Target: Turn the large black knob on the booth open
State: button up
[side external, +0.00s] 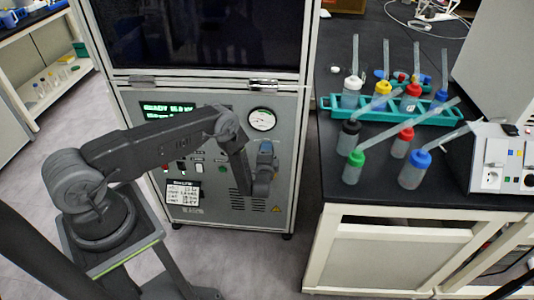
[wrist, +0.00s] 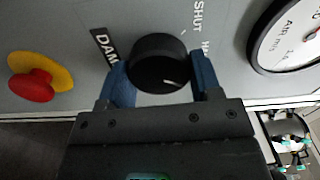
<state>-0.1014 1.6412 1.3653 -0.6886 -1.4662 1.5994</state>
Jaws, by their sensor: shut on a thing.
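The large black knob (wrist: 158,62) is in the upper middle of the wrist view, with a short white pointer line on its face. The panel beside it carries a black label starting "DAM" and the printed word "SHUT". My gripper (wrist: 162,78) has its two blue fingers on either side of the knob, shut on it. In the side external view my gripper (side external: 266,155) is at the right part of the booth's front panel (side external: 285,112), below the round gauge. The knob is hidden there by my arm and gripper.
A white round gauge (wrist: 291,38) sits right of the knob, and it also shows in the side view (side external: 262,119). A red emergency button (wrist: 32,86) on a yellow base is to the left. A bench with wash bottles (side external: 412,170) stands to the right of the booth.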

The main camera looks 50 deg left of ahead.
jog(key=shift+m, duration=1.3)
jog(key=o, duration=0.9)
jog(key=shift+d, duration=0.1)
jog(key=v, duration=1.3)
jog(key=shift+s+d, duration=0.2)
jog(key=shift+s, duration=0.1)
